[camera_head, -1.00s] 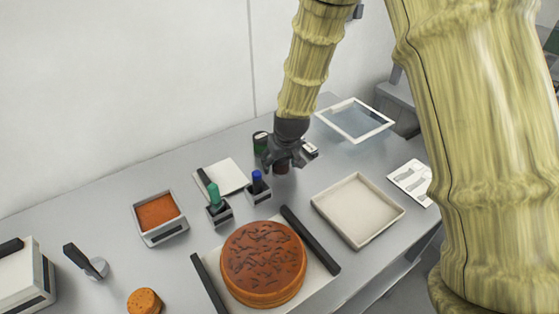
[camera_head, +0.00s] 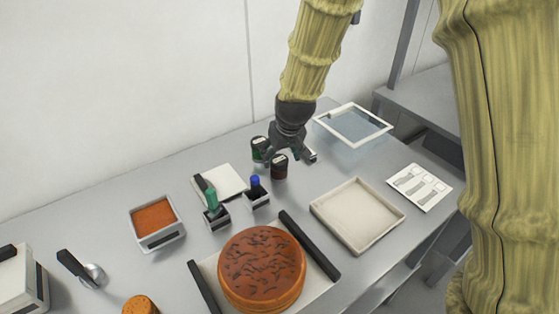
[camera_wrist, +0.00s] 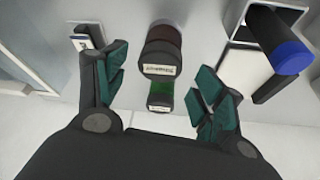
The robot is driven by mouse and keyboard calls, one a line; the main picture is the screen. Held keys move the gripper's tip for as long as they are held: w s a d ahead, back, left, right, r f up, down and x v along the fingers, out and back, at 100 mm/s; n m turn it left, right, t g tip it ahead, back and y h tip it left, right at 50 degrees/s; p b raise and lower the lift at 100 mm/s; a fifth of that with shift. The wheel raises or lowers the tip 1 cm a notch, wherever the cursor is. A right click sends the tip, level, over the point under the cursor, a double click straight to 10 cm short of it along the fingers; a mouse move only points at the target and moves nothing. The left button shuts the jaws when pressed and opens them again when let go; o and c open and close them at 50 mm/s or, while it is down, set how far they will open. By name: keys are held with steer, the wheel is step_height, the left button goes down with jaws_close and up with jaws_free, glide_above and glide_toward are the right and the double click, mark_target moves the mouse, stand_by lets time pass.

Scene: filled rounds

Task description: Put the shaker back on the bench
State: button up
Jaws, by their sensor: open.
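A dark red-brown shaker (camera_head: 279,171) with a black, labelled lid stands upright on the bench (camera_head: 330,178). In the wrist view the shaker (camera_wrist: 163,45) shows between the spread fingers, with a gap on both sides. A similar green shaker (camera_head: 258,153) with a black lid stands just behind it; it also shows in the wrist view (camera_wrist: 160,98). My gripper (camera_head: 290,157) is open and empty, just above and behind the red-brown shaker. In the wrist view its fingers (camera_wrist: 160,75) are apart.
A green-topped bottle (camera_head: 212,197) and a blue-topped one (camera_head: 255,184) stand in small holders nearby. A small pale item lies by the right finger. A cake (camera_head: 262,265), an empty tray (camera_head: 357,212) and a glass-like framed panel (camera_head: 354,124) surround a clear strip of bench.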

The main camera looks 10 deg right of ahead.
steer(key=shift+v, duration=2.4)
